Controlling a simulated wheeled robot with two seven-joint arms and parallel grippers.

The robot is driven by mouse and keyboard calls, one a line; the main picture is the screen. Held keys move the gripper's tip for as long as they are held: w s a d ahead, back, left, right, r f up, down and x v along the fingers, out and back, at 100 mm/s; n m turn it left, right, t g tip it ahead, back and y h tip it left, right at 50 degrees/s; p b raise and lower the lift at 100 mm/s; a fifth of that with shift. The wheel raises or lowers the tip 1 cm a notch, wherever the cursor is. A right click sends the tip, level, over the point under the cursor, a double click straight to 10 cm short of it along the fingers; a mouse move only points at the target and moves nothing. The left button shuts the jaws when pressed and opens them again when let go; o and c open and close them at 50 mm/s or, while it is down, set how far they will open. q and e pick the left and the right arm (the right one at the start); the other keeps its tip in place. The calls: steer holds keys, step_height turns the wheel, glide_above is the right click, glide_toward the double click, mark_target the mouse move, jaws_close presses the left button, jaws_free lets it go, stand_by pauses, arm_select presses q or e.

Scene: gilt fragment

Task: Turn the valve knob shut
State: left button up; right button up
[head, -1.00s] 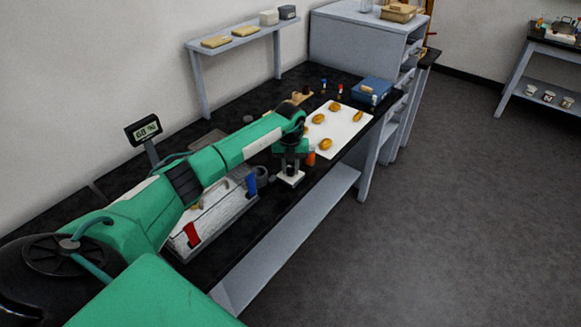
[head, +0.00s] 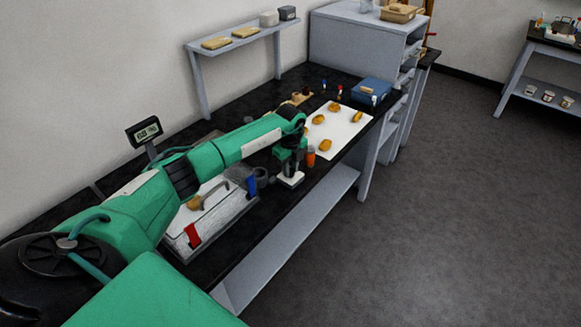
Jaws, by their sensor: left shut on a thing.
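My left arm reaches in from the left across the black bench. Its dark left gripper (head: 290,168) points down over a small white block (head: 291,180) near the bench's front edge. The gripper is shut on the valve knob, which appears to sit on this block; the fingers hide the knob, so its angle cannot be told. My right gripper is not in view.
An orange-topped item (head: 311,157) stands close to the gripper's right. A white case with red and blue latches (head: 210,222) lies to the left. A white sheet with several orange-brown pieces (head: 345,125) and a blue box (head: 371,90) are farther back. A display (head: 144,132) stands behind the arm.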

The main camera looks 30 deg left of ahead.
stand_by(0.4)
arm_select(q)
steer(key=shift+r, duration=0.1)
steer(key=o, duration=1)
step_height(320, 180, up, 14)
steer(key=b, duration=0.3)
steer(key=shift+f, duration=0.2)
